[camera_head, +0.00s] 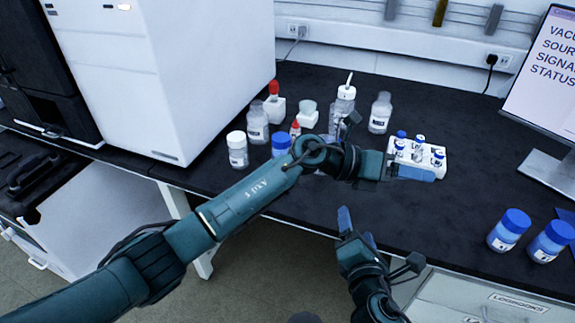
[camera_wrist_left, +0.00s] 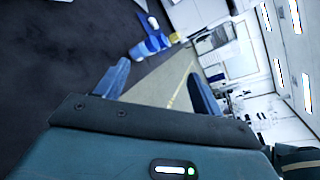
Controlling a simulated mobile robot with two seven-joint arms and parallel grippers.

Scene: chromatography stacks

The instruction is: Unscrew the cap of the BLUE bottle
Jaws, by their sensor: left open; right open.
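Two bottles with blue caps and bluish bodies, the nearer-centre one (camera_head: 508,230) and the far-right one (camera_head: 552,240), stand upright near the bench's front edge. Another blue-capped bottle (camera_head: 282,145) stands further left, partly behind my left arm. My left gripper (camera_head: 415,172) is over the bench by a white vial rack, apart from the two right-hand bottles. In the left wrist view its two fingers (camera_wrist_left: 160,88) are spread with nothing between them. Blue objects (camera_wrist_left: 150,45) at the top of that view look like the bottles. My right gripper (camera_head: 357,228) is open and empty, low before the bench edge.
The white rack (camera_head: 416,159) holds several blue-capped vials. Several clear and white bottles, including a wash bottle (camera_head: 344,103), stand behind my left arm. A monitor (camera_head: 545,85) stands at the right and a white instrument (camera_head: 180,70) at the left. Bare bench lies left of the two blue bottles.

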